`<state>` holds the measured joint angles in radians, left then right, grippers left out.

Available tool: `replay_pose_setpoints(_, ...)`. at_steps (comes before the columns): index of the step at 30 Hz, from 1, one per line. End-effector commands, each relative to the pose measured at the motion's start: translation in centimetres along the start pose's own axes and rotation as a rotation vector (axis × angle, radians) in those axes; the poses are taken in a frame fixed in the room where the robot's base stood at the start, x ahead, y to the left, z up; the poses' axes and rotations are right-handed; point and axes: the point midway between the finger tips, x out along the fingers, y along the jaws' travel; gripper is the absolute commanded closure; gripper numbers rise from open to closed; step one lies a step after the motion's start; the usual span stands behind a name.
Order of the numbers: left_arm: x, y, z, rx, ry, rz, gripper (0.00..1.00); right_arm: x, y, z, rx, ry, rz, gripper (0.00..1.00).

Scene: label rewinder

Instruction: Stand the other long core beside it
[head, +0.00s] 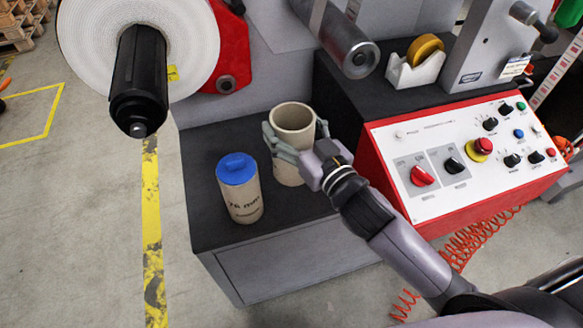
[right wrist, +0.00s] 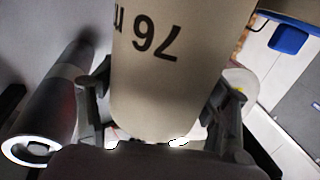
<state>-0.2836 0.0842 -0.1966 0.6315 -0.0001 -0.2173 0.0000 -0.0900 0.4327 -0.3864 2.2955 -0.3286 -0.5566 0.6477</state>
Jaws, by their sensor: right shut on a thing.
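A beige long core (head: 291,172) with an open, hollow top is upright over the black top of the grey cabinet (head: 222,226). My right gripper (head: 296,139) is shut around its upper part, with fingers on both sides. In the right wrist view the held core (right wrist: 180,65) fills the middle, its "76" print upside down. I cannot tell whether its base touches the cabinet top. The other long core (head: 243,203), with a blue plug (head: 237,169) in its top, stands upright to the left and nearer, a small gap apart. My left gripper is not in view.
A red and white control panel (head: 470,150) is close on the right. A black spindle (head: 138,80) with a white roll (head: 190,38) juts out at upper left. A grey roller (head: 345,40) hangs behind the held core. Bare cabinet top lies in front of it.

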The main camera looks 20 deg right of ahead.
Motion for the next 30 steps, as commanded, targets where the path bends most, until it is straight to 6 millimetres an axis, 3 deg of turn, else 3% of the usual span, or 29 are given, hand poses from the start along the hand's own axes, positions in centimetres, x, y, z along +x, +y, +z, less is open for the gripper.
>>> replay_pose_setpoints(1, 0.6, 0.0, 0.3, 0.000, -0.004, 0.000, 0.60, 0.0, 0.0, 1.8, 0.002, -0.004, 0.003, 0.80)
replay_pose_setpoints(6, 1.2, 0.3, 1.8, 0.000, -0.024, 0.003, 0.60, 0.0, 0.0, 5.3, 0.002, -0.001, 0.001, 0.80)
replay_pose_setpoints(11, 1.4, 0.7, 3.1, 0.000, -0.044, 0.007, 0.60, 0.0, 0.0, 6.6, 0.001, 0.002, 0.002, 0.80)
replay_pose_setpoints(18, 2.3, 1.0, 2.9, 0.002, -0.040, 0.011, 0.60, 0.0, 0.1, 10.0, 0.002, 0.000, 0.003, 0.80)
replay_pose_setpoints(30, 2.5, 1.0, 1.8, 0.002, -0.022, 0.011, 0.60, 0.1, 0.0, 10.9, 0.001, 0.003, 0.000, 0.80)
